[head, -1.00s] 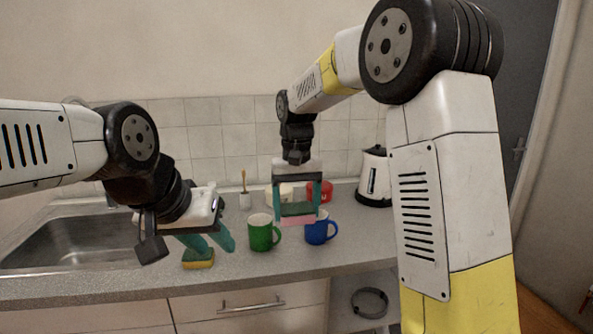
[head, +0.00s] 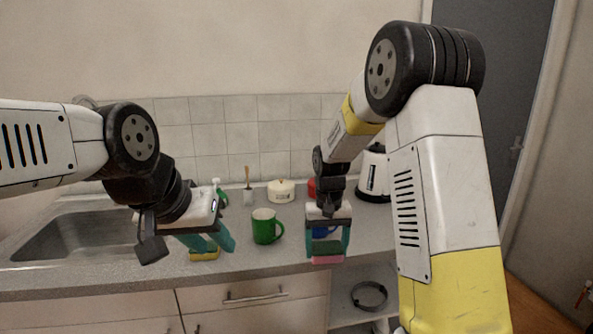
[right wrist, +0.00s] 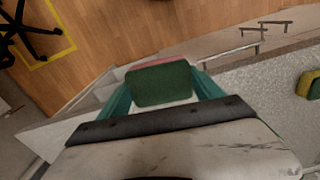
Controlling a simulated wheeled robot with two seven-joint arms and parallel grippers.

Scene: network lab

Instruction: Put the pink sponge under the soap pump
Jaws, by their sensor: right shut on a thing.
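The pink sponge (head: 327,259) has a green scouring layer on top. My right gripper (head: 328,246) is shut on it and holds it level near the counter's front edge, in front of the blue mug. In the right wrist view the sponge (right wrist: 162,84) shows its green face, with a pink strip at the far edge, between the teal fingers. The soap pump (head: 217,186) stands at the back, left of the brush; only its white top and a bit of green show behind my left gripper (head: 208,241). The left gripper is open and empty, above the yellow sponge.
A yellow sponge (head: 205,254) lies on the counter (head: 275,263). A green mug (head: 265,227) and a mostly hidden blue mug (head: 321,231) stand mid-counter. Behind are a brush in a holder (head: 248,195), a white pot (head: 281,191) and a kettle (head: 374,174). The sink (head: 75,235) is left.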

